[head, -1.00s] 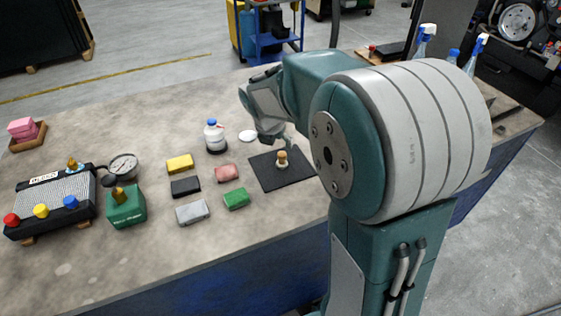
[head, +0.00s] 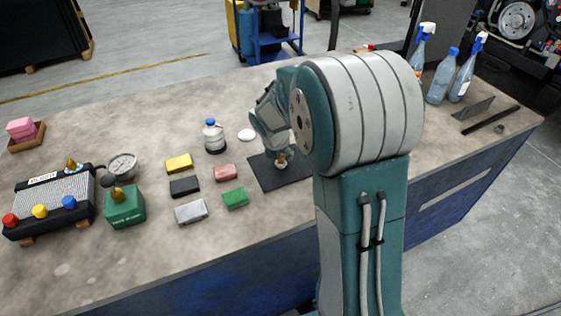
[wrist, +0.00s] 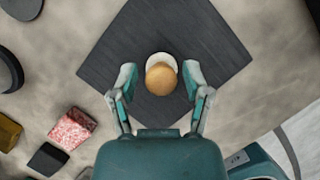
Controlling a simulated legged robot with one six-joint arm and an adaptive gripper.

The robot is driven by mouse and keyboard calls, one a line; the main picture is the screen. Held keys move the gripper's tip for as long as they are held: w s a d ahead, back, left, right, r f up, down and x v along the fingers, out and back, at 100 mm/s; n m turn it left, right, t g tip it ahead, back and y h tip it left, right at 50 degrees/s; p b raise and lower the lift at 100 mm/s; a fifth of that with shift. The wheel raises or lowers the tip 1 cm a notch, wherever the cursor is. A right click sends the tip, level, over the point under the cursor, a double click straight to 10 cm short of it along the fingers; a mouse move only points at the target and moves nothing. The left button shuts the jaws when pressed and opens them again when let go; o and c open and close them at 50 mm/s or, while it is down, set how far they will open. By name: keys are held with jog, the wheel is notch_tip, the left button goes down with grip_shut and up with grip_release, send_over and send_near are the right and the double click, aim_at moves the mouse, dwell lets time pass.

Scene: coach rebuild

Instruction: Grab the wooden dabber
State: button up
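The wooden dabber (wrist: 161,78) stands on a dark square mat (wrist: 215,35), seen from above in the wrist view as a round tan knob over a pale base. In the head view the dabber (head: 282,160) shows only partly, under my gripper. My gripper (wrist: 158,80) is open, with one finger on either side of the dabber and a gap on both sides. I see no contact. In the head view my gripper (head: 280,148) points down over the mat, and its fingers are mostly hidden.
Coloured blocks lie left of the mat, including a green one (head: 235,198) and a red one (head: 226,172). Spray bottles (head: 463,78) are at the right.

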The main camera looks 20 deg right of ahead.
grip_shut()
